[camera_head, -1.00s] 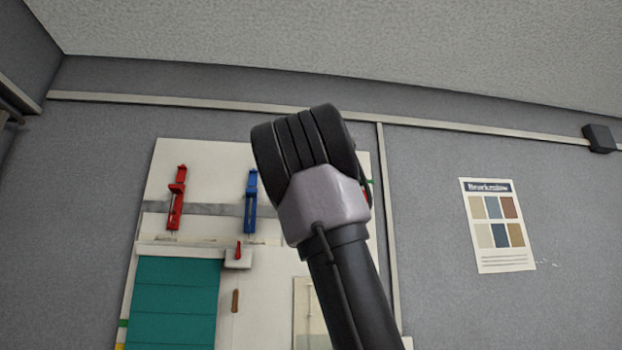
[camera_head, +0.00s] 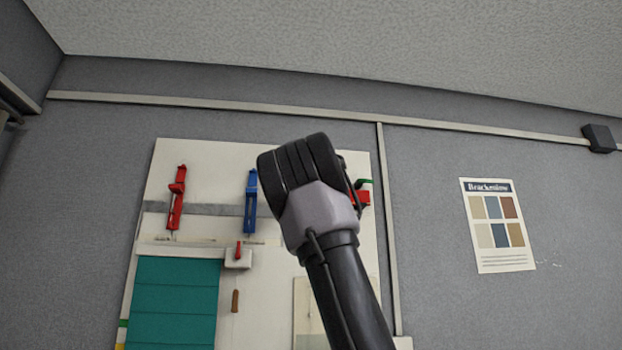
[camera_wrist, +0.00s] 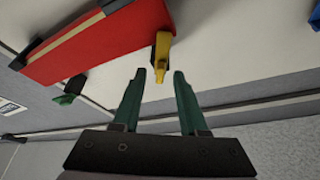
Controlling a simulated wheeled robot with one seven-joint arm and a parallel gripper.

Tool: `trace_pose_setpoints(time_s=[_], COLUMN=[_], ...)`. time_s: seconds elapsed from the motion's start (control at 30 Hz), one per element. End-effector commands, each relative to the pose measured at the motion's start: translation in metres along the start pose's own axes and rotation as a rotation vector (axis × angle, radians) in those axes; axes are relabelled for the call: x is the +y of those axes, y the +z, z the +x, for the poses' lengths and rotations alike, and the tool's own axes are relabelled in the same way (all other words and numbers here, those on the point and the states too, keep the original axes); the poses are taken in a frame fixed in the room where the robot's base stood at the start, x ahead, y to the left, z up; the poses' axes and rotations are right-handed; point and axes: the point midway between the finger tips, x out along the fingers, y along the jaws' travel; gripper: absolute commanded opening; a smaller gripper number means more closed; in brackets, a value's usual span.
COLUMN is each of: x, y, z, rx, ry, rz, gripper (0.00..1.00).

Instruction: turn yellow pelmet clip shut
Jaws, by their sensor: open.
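The yellow clip (camera_wrist: 161,53) shows in the wrist view at the end of a red block (camera_wrist: 100,38) on the pale board. My gripper (camera_wrist: 158,74) is open, with two green fingers pointing toward the clip. The clip's lower tip is at the mouth of the gap between the fingertips; I cannot tell whether anything touches. In the head view my arm hides the yellow clip and my fingers. Part of a red piece (camera_head: 361,198) shows just right of my wrist.
The board (camera_head: 200,160) also carries a red clip (camera_head: 176,198), a blue clip (camera_head: 251,202), a small red lever (camera_head: 238,250) and a teal blind (camera_head: 175,302). A green piece (camera_wrist: 68,99) sits beside the red block. A colour-sample poster (camera_head: 497,225) hangs on the right wall.

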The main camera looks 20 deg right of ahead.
Motion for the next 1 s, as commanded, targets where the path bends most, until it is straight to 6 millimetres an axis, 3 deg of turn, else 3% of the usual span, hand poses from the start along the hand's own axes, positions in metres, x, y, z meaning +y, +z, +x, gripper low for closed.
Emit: trace_pose_setpoints(time_s=[0.17,0.27,0.3,0.67,1.0], x=[0.0,0.0,0.0001,0.0014,0.0035], y=[-0.0001,0.0,0.0,-0.0002,0.0002], z=[-0.0001,-0.0001,-0.0001,-0.0001,0.0001], rx=[0.0,0.0,0.0,-0.001,-0.003], ry=[0.0,0.0,0.0,-0.014,-0.098], rz=[0.0,0.0,0.0,-0.031,-0.226], gripper=[0.42,0.04,0.0,0.0,0.0])
